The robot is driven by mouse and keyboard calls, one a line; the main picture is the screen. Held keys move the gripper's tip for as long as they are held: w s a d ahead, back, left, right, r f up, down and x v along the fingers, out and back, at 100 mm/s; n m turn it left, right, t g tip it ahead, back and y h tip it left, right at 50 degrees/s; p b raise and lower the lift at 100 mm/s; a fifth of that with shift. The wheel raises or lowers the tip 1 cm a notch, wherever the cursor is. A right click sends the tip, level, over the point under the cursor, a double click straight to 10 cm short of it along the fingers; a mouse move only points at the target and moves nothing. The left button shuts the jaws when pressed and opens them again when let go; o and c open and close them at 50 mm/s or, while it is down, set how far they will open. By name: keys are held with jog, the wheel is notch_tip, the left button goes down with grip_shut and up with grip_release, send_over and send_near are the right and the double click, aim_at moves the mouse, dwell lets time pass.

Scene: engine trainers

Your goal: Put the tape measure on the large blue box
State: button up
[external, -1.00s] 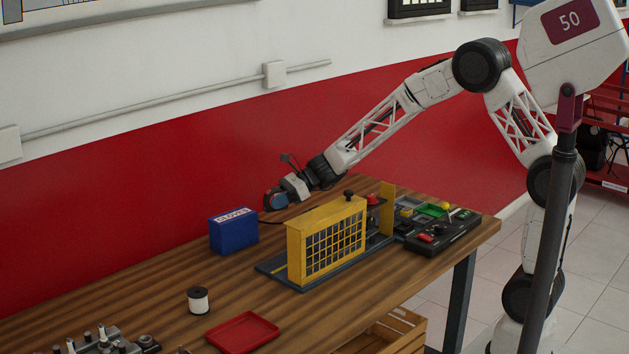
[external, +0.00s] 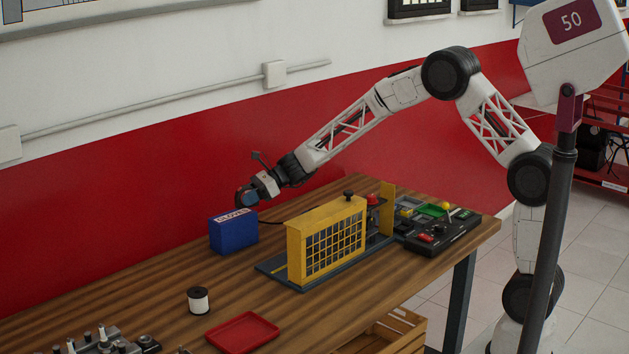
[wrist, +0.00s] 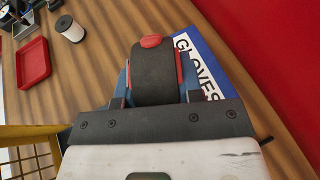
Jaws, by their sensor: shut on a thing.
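The large blue box (external: 234,233), labelled "GLOVES" on top, stands on the bench near the red wall. My gripper (external: 250,197) is above the box's back right part in the external view. In the wrist view my gripper (wrist: 153,92) is shut on the tape measure (wrist: 153,72), which is black and blue with red parts. The tape measure hides part of the blue box (wrist: 205,62) below it. In the external view the tape measure (external: 246,196) looks close above the box top; I cannot tell whether they touch.
A yellow caged unit (external: 328,243) on a dark base stands right of the box. A white spool (external: 198,300) and a red tray (external: 243,332) lie nearer the front. Bare bench lies left of the box.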

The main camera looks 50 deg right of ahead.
send_over(237, 213)
jog(key=shift+a+f, duration=0.15)
jog(key=shift+f, duration=0.1)
dwell(0.4)
jog(key=shift+f, duration=1.75)
jog(key=shift+f, duration=0.1)
jog(key=o, duration=1.1)
jog(key=shift+c, duration=0.2)
jog(key=shift+v, duration=0.8)
jog(key=v, duration=1)
jog(key=shift+s+d, duration=0.15)
jog(key=shift+d, duration=0.05)
